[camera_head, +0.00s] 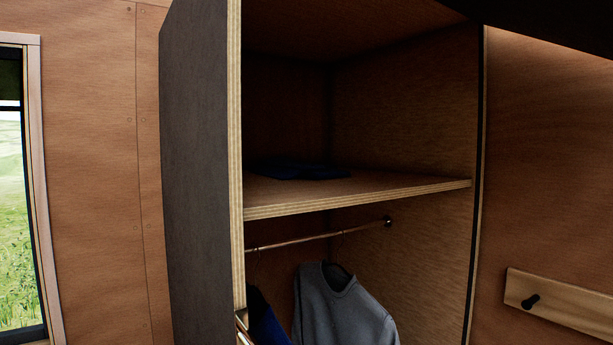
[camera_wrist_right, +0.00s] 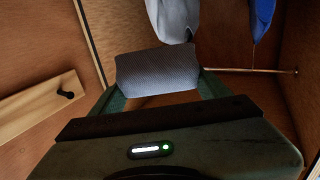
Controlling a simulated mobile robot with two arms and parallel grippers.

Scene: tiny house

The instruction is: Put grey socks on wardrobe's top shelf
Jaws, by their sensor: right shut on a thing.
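The grey socks (camera_wrist_right: 157,70) are a folded, ribbed bundle in the right wrist view. My right gripper (camera_wrist_right: 158,84) is shut on them, with a finger at each side of the bundle. The wardrobe (camera_head: 236,120) stands open in the head view. Its top shelf (camera_head: 360,194) is a plywood board with a pale front edge. A dark blue folded cloth (camera_head: 300,170) lies at the back left of that shelf. Neither gripper shows in the head view, and my left gripper is not seen.
Below the shelf, a rail (camera_head: 320,238) carries a grey sweater (camera_head: 340,308) and a blue garment (camera_head: 264,320). A peg board (camera_head: 560,300) is on the wall at the right. The right part of the top shelf is clear. A window (camera_head: 14,200) is at the left.

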